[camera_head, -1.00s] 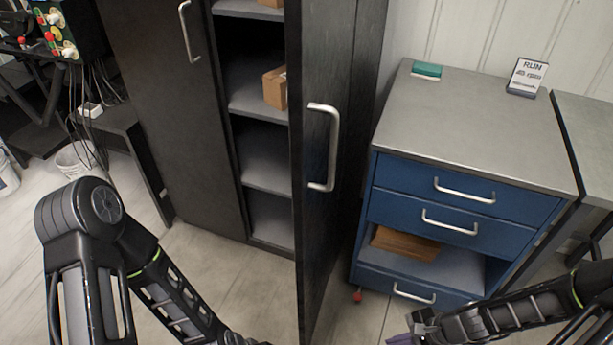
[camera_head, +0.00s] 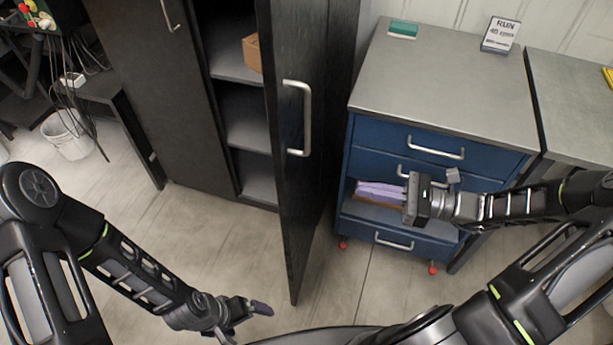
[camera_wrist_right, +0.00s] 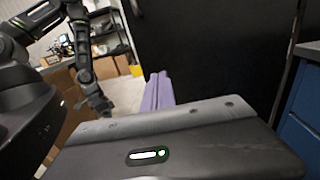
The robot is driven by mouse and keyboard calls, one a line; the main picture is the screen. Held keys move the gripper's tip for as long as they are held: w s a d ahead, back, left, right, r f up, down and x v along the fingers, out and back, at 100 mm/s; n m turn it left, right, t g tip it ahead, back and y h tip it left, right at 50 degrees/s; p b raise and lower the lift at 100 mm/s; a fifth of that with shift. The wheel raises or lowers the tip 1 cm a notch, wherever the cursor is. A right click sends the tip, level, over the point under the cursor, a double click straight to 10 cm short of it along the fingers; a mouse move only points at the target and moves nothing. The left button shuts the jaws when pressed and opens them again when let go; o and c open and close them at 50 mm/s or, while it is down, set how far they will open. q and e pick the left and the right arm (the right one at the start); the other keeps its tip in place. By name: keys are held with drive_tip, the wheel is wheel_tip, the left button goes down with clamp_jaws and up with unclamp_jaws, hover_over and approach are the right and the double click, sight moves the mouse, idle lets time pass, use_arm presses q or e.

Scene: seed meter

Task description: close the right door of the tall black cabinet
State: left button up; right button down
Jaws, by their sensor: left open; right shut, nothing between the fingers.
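The tall black cabinet (camera_head: 165,120) stands at the back left. Its right door (camera_head: 300,200) is open and sticks out toward me, with a silver bar handle (camera_head: 306,118) on the face to the right. Its left door has a handle (camera_head: 171,14) and is closed. My right gripper (camera_head: 380,193) is shut and empty, to the right of the open door and apart from it, in front of the blue drawer unit. Its purple fingers also show in the right wrist view (camera_wrist_right: 157,92), with a dark panel beyond. My left gripper (camera_head: 247,318) is open and empty, low and left of the door.
A cardboard box (camera_head: 252,53) sits on a cabinet shelf. A white bucket (camera_head: 67,134) stands far left. The floor before the cabinet is clear.

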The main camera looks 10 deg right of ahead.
sight(293, 175)
use_arm(q)
drive_tip(key=shift+r+p, duration=0.85)
drive_tip(key=shift+r, duration=0.05)
use_arm(e)
drive_tip(key=x, duration=1.3)
drive_tip(key=shift+w+a, duration=0.15)
drive_tip(key=shift+a, duration=0.2)
